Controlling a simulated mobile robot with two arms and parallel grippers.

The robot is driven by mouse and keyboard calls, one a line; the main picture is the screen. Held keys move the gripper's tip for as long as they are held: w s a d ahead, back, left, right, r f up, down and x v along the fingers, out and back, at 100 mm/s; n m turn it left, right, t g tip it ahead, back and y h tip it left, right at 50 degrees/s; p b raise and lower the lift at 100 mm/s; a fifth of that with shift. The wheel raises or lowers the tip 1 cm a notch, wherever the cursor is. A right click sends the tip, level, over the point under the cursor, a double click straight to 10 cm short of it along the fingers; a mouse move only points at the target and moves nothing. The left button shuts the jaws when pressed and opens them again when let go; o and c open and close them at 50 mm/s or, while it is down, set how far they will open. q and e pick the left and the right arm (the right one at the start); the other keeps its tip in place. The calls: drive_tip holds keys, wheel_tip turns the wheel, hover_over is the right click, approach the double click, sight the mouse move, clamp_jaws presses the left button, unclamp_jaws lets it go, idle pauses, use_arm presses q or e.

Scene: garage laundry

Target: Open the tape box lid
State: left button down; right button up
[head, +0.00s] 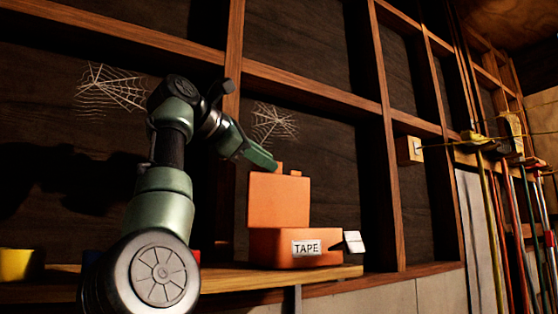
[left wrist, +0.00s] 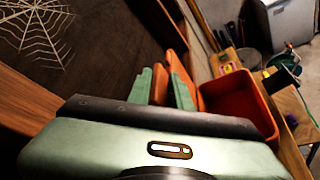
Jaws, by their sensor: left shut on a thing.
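The orange tape box (head: 275,250) with a white TAPE label sits on the wooden shelf in the head view. Its orange lid (head: 278,203) stands upright at the back of the box, swung open. In the left wrist view the box (left wrist: 240,98) shows its open inside, which looks empty. My left gripper (head: 266,162) reaches from the upper left to the lid's top edge. In the left wrist view its green fingers (left wrist: 160,88) are shut on an orange part of the lid between them. My right gripper is not in view.
The wooden shelf (head: 225,279) runs under the box, with a yellow item (head: 20,264) at its left end. A small white-faced object (head: 353,241) is at the box's right. Long-handled tools (head: 505,200) stand along the right wall. Wall studs are close behind.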

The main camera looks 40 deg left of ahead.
use_arm(q)
drive_tip(key=shift+w+a+f, duration=0.15)
drive_tip(key=shift+w+a, duration=0.2)
drive_tip(key=shift+a, duration=0.65)
drive_tip(key=shift+w, duration=0.1)
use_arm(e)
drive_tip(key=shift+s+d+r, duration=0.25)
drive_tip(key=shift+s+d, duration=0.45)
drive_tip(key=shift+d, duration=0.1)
use_arm(q)
drive_tip(key=shift+f, duration=0.15)
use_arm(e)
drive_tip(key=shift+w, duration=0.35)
